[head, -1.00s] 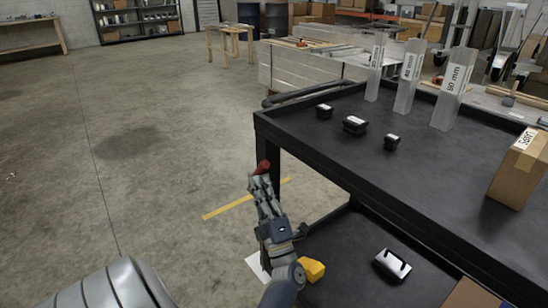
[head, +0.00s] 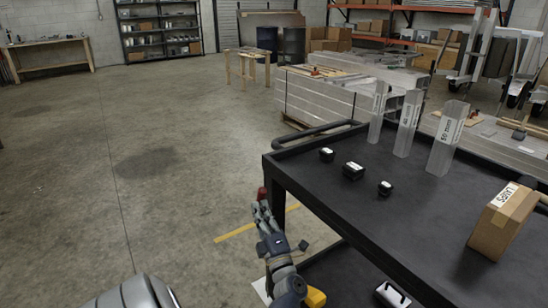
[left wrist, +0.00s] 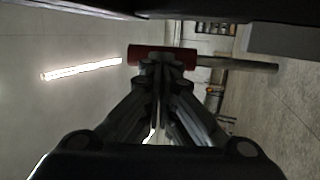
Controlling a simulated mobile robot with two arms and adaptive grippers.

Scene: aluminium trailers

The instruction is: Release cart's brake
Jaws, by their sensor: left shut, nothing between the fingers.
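The cart is black with two shelves; its top (head: 345,205) fills the right of the head view. A red brake grip (head: 262,193) shows at the cart's near left leg, below the top's corner. In the left wrist view the red grip (left wrist: 150,55) lies crosswise on a thin grey rod. My left gripper (head: 259,207) is shut and empty, its fingertips right at the red grip. In the left wrist view the fingertips (left wrist: 160,62) overlap the grip's lower edge; I cannot tell if they touch. My right gripper is not in view.
Small black blocks (head: 353,171), labelled clear columns (head: 447,138) and a cardboard box (head: 500,222) stand on the cart top. A yellow object (head: 315,297) is on the lower shelf. Stacked aluminium panels (head: 312,98) stand behind. The floor at left is clear.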

